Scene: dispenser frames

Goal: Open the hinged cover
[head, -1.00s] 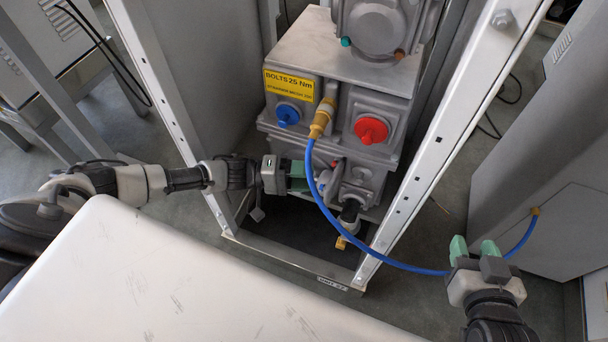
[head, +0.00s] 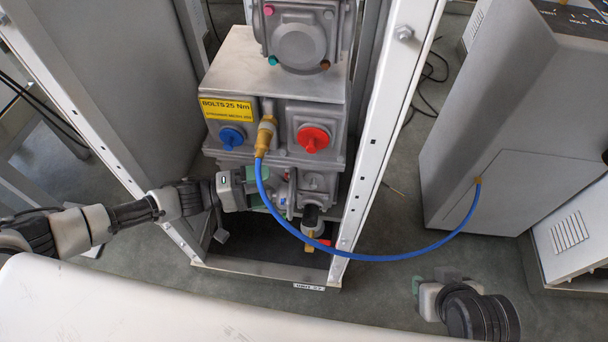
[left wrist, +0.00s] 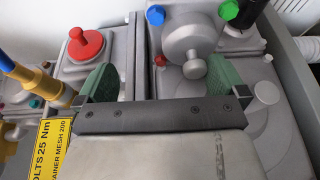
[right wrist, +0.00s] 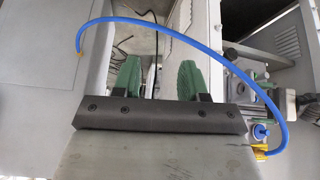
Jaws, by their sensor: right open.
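I cannot tell for sure which part is the hinged cover on the grey machine (head: 270,85) inside the frame. My left gripper (head: 256,187) is open in front of the machine's lower section, below the blue knob (head: 231,137). In the left wrist view its green fingers (left wrist: 160,80) stand wide apart, with grey housing and a round flange with a knob (left wrist: 186,42) beyond them. Whether they touch anything is not clear. My right gripper (head: 420,292) is low at the right, away from the machine. In the right wrist view its fingers (right wrist: 160,80) are open and empty.
A blue hose (head: 370,256) loops from a brass fitting (head: 265,136) to a grey cabinet (head: 490,130) at the right. A red knob (head: 313,139) and yellow label (head: 227,109) are on the machine. Frame posts (head: 385,130) flank it. A white surface (head: 140,305) fills the lower left.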

